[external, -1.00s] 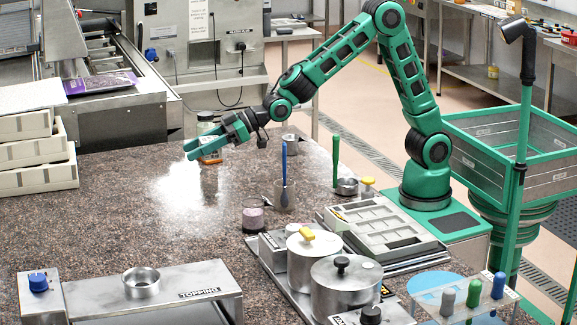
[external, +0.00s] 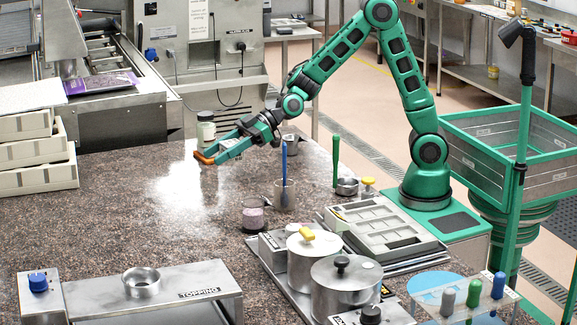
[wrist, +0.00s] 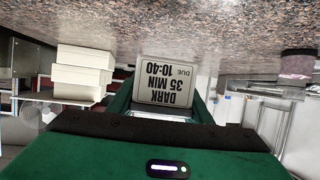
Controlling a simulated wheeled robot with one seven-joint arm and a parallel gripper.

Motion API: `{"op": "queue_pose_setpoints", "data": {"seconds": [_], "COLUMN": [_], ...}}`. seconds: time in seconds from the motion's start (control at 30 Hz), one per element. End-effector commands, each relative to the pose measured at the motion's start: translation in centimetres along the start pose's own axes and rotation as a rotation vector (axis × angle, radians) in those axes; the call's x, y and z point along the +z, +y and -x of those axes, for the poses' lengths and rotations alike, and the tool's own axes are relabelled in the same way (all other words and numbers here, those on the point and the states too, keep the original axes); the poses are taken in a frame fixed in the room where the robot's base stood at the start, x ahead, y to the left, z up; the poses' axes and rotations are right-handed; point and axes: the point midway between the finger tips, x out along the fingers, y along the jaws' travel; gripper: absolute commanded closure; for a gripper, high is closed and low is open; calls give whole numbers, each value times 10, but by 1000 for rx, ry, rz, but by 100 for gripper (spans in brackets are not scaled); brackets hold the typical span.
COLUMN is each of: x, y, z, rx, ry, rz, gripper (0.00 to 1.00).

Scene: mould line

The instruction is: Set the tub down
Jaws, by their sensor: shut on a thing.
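My gripper (external: 207,157) is low over the back left of the stone worktop in the external view. In the wrist view its green fingers (wrist: 160,112) are shut on a pale, dark-edged object, apparently the tub (wrist: 162,82), whose face reads "DARK 35 MIN DUE 10:40". The wrist picture is inverted. In the external view the held object is mostly hidden by the fingers; an orange-brown part shows at their tips. I cannot tell whether it touches the worktop.
The speckled worktop (external: 120,220) is bare and shiny in front of the gripper. A beaker with pinkish contents (external: 253,215) and a glass with a blue-handled tool (external: 284,194) stand to the right. White stacked trays (external: 36,155) stand at left. A metal topping stand (external: 150,290) is in front.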

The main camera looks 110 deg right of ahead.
Motion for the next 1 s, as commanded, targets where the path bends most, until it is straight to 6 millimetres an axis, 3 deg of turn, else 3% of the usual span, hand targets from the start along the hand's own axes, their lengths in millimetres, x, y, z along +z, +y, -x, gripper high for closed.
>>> {"op": "queue_pose_setpoints", "data": {"seconds": [0.3,0.57,1.0], "x": [30,43,45], "y": [-2,-12,-32], "z": [41,86,190], "rx": [-158,-320,-634], "ry": [-1,1,1], "rz": [62,131,266], "gripper": [80,80,80]}}
